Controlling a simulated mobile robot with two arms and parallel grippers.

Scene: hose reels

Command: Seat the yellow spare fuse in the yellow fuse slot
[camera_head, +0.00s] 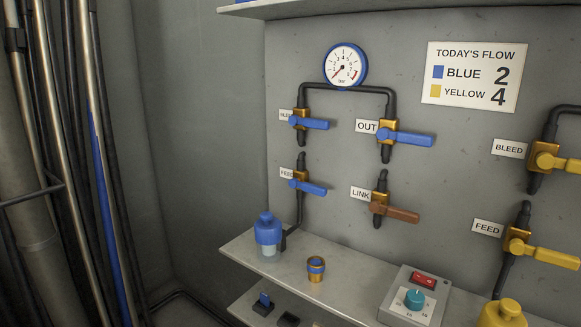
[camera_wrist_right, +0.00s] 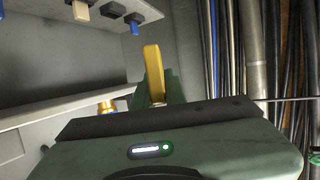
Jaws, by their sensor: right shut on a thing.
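My right gripper (camera_wrist_right: 157,100) shows only in the right wrist view. Its green fingers are shut on a slim yellow piece with a rounded end, which looks like the yellow spare fuse (camera_wrist_right: 153,68). Part of it is hidden between the fingers. At the top left of that view, on the lower shelf, are a tan-yellow block (camera_wrist_right: 80,11), a black socket (camera_wrist_right: 113,10) and a blue fuse (camera_wrist_right: 134,28) on a black base. The held piece is apart from them. I cannot tell which part is the yellow slot. My left gripper is in neither view.
The upper shelf (camera_head: 345,283) carries a blue-capped bottle (camera_head: 268,232), a brass cup (camera_head: 316,269) and a switch box (camera_head: 413,298). A yellow bottle (camera_head: 503,313) stands right of it. Valves line the wall above. Pipes (camera_wrist_right: 251,60) stand at the right in the wrist view.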

